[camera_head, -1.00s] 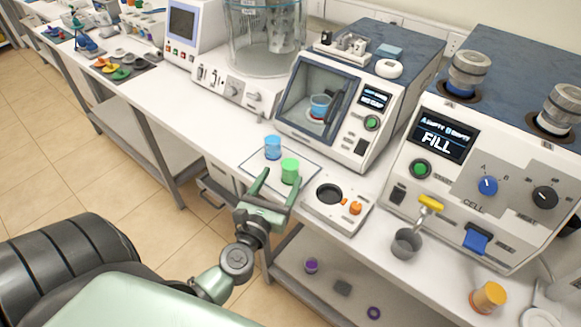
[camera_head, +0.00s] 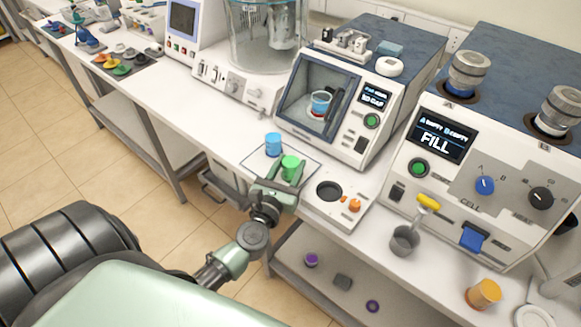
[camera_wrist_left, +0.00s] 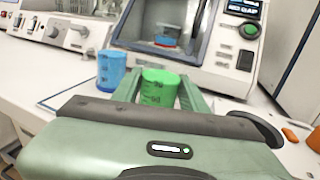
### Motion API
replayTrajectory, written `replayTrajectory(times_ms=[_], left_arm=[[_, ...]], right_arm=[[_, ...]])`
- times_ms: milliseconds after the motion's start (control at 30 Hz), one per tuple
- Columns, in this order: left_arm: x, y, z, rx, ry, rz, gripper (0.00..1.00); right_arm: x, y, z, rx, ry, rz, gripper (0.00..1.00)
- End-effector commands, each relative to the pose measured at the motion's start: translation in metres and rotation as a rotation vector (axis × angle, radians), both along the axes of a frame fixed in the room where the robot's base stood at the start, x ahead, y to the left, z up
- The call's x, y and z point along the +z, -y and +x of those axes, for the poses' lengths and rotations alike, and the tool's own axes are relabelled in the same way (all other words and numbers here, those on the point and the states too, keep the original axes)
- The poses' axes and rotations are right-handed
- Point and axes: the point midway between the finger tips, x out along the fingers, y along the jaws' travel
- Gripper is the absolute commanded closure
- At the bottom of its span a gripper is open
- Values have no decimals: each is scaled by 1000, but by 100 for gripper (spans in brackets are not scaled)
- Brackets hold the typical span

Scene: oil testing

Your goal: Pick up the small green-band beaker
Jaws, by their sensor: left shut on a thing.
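The small green beaker (camera_head: 290,166) stands upright near the right side of a thin-edged square mat (camera_head: 252,160) on the white bench. In the left wrist view the green beaker (camera_wrist_left: 158,90) shows dark graduation marks and sits between the two fingers. My left gripper (camera_head: 283,178) is shut on the green beaker; the fingers hide part of its lower sides. A blue beaker (camera_head: 273,144) stands on the same mat, just left of and behind the green one, and it also shows in the left wrist view (camera_wrist_left: 111,71). My right gripper is not in view.
A white module with a round well (camera_head: 328,191) lies right of the mat. A grey cup (camera_head: 404,240) and an orange-lidded jar (camera_head: 484,294) stand further right.

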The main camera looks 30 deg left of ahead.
Motion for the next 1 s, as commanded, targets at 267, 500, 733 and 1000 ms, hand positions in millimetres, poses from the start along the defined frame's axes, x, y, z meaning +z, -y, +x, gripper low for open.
replayTrajectory(times_ms=[267,500,733,1000], left_arm=[[13,0,0,1,1,-2,100],[59,0,0,1,2,-1,100],[127,0,0,-3,3,3,100],[182,0,0,-4,3,4,100]], right_arm=[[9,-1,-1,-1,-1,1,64],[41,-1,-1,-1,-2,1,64],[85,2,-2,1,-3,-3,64],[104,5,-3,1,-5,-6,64]])
